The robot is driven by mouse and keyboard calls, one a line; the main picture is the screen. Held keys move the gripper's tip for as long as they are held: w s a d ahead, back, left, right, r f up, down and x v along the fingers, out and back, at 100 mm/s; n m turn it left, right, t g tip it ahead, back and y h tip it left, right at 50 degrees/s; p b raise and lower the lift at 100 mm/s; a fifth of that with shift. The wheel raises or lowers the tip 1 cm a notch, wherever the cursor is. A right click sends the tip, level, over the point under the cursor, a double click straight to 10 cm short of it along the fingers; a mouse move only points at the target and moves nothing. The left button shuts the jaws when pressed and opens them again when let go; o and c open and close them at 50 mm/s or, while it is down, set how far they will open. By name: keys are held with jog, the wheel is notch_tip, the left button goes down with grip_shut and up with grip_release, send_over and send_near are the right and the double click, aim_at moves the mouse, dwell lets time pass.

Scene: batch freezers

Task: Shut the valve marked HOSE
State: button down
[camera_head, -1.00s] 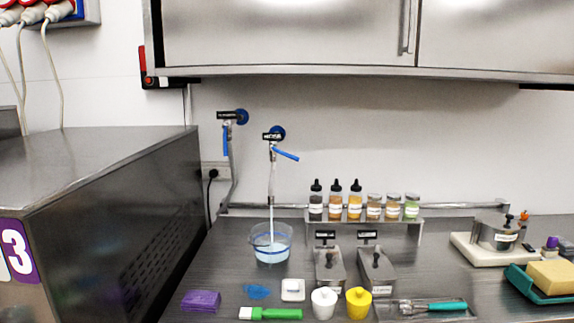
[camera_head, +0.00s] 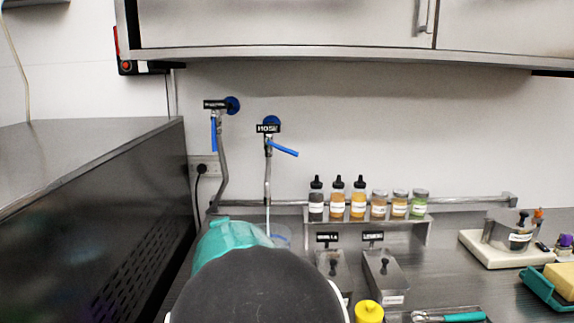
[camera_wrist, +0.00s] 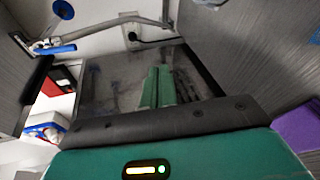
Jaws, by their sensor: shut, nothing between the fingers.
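The valve marked HOSE (camera_head: 268,128) is on the back wall, right of a second valve (camera_head: 217,104). Its blue lever (camera_head: 283,148) sticks out to the right, slanting slightly down across the pipe. The second valve's lever (camera_head: 213,134) hangs straight down. A thin stream (camera_head: 267,222) runs below the HOSE pipe towards a clear bowl (camera_head: 282,235), mostly hidden by my arm. My gripper (camera_wrist: 158,88) shows in the wrist view with its green fingers together and empty, apart from both valves. A blue lever (camera_wrist: 55,50) is at upper left there; I cannot tell which valve's.
A dark machine (camera_head: 100,215) borders the counter at left. A shelf with several bottles (camera_head: 337,198) and jars stands right of the valves, with two lidded steel containers (camera_head: 383,272) before it. A steel cabinet (camera_head: 290,28) overhangs above. A purple block (camera_wrist: 297,128) is near my gripper.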

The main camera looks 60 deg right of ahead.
jog(key=s+d+r+n+g+h, duration=0.1)
jog(key=s+d+r+n+h, duration=0.15)
jog(key=d, duration=0.25)
jog(key=s+d+r+n+g+h, duration=0.1)
jog(key=s+d+h, duration=0.15)
jog(key=d, duration=0.25)
jog(key=n+h, duration=0.3)
jog(key=n, duration=0.1)
send_near(282, 148)
jog(key=d+f, duration=0.4)
jog(key=d, duration=0.1)
jog(key=d+r, duration=0.2)
jog(key=r, duration=0.1)
jog(key=shift+w, duration=0.2)
jog(key=shift+d, duration=0.1)
